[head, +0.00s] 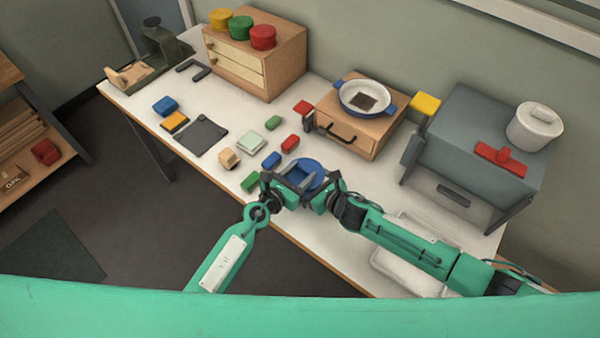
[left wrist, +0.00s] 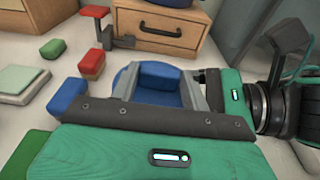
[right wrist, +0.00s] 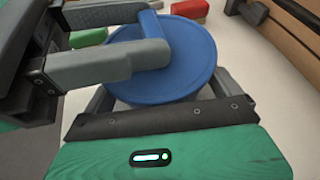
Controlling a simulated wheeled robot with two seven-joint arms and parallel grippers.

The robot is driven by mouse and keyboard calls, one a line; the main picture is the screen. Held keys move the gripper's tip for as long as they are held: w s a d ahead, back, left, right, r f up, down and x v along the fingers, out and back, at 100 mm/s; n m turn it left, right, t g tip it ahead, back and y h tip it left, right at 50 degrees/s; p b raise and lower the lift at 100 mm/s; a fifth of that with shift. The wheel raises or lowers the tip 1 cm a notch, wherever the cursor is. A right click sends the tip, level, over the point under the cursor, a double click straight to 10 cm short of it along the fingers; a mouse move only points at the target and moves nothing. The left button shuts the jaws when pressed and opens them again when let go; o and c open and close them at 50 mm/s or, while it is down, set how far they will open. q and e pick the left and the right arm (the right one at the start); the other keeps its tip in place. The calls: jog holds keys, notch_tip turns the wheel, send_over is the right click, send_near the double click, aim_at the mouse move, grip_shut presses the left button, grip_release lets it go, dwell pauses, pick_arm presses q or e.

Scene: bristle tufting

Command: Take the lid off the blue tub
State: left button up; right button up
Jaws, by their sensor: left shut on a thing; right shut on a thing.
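The blue tub (head: 312,164) stands near the table's front edge, topped by a round blue lid (right wrist: 180,75) with a raised grip (left wrist: 157,74). My left gripper (head: 298,176) is shut on the lid's grip, a finger on each side; its fingers (right wrist: 135,38) reach in from the left in the right wrist view. My right gripper (right wrist: 165,95) is shut on the tub below the lid, its fingers mostly hidden under the lid's rim. The tub's wall is mostly hidden, and I cannot tell whether the lid is seated or slightly raised.
Green (head: 251,182), blue (head: 271,160) and red (head: 290,144) blocks lie close left of the tub. A wooden stove (head: 362,138) with a pan stands behind. A grey oven (head: 470,150) stands at right. A white tray (head: 385,268) lies under my right arm.

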aim_at(300, 178)
pick_arm(q)
jog(key=shift+r, duration=0.1)
pick_arm(e)
jog(key=shift+f, duration=0.1)
pick_arm(q)
jog(key=shift+r, duration=0.95)
jog(key=shift+r, duration=2.05)
pick_arm(e)
jog(key=shift+d, duration=0.1)
jog(key=o, duration=1)
pick_arm(q)
jog(key=shift+f+b, duration=0.7)
jog(key=shift+f, duration=0.05)
pick_arm(e)
jog(key=v, duration=1)
jog(key=shift+s+d, duration=0.2)
jog(key=shift+s+d+r, duration=0.35)
jog(key=shift+s+r, duration=0.1)
